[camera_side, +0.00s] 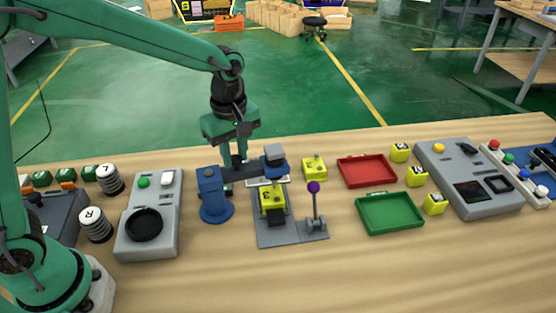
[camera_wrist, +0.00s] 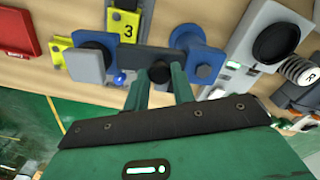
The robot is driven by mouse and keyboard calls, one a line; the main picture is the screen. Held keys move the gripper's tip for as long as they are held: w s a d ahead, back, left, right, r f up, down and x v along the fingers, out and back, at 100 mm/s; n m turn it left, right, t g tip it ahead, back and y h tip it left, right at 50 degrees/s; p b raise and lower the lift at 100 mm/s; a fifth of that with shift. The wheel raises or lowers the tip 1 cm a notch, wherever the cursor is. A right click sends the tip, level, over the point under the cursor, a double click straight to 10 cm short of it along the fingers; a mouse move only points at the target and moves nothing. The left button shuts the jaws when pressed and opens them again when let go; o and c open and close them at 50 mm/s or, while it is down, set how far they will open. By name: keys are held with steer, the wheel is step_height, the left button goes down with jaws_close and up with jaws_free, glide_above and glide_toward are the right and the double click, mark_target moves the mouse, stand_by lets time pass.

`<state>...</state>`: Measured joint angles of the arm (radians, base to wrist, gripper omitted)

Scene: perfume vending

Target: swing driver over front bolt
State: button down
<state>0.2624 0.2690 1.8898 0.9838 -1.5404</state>
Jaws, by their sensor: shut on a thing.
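The driver has a blue post (camera_side: 213,196), a dark swing arm (camera_side: 240,172) and a grey-blue head (camera_side: 274,157). The arm reaches right from the post, and the head is above the far end of a grey fixture (camera_side: 275,237). In the wrist view the post (camera_wrist: 203,66) is right and the head (camera_wrist: 88,66) is left. A yellow block (camera_side: 271,205), marked 3 in the wrist view (camera_wrist: 123,29), sits in the fixture. My gripper (camera_side: 238,163) is shut on the black knob (camera_wrist: 159,73) of the swing arm. I cannot make out the bolts.
A purple-knobbed lever (camera_side: 314,188) stands at the fixture's right. A loose yellow block (camera_side: 314,168) lies behind it. Red (camera_side: 368,170) and green (camera_side: 390,213) trays are farther right. A grey console with a black disc (camera_side: 145,224) stands left. The table front is clear.

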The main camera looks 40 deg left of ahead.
mark_target(234, 157)
steer(key=shift+w+a, duration=0.1)
steer(key=c, duration=1.2)
jaws_free()
steer(key=shift+o, duration=0.2)
steer(key=shift+r, duration=0.1)
step_height(234, 157, up, 7)
steer(key=shift+r, duration=0.35)
steer(key=shift+s+a+r, duration=0.15)
steer(key=shift+s+r, duration=0.05)
steer(key=shift+s, duration=0.05)
steer(key=s+a+r+m+t, duration=0.1)
steer(key=s+a+m+t, duration=0.1)
steer(key=s+a+m, duration=0.3)
steer(key=s+a+r+m+t, duration=0.1)
steer(key=s+a+m+t, duration=0.2)
steer(key=s+m, duration=0.6)
steer(key=s+a, duration=0.2)
steer(key=s, duration=0.1)
steer(key=shift+s+a+m+t, duration=0.15)
steer(key=shift+s+m+t, duration=0.15)
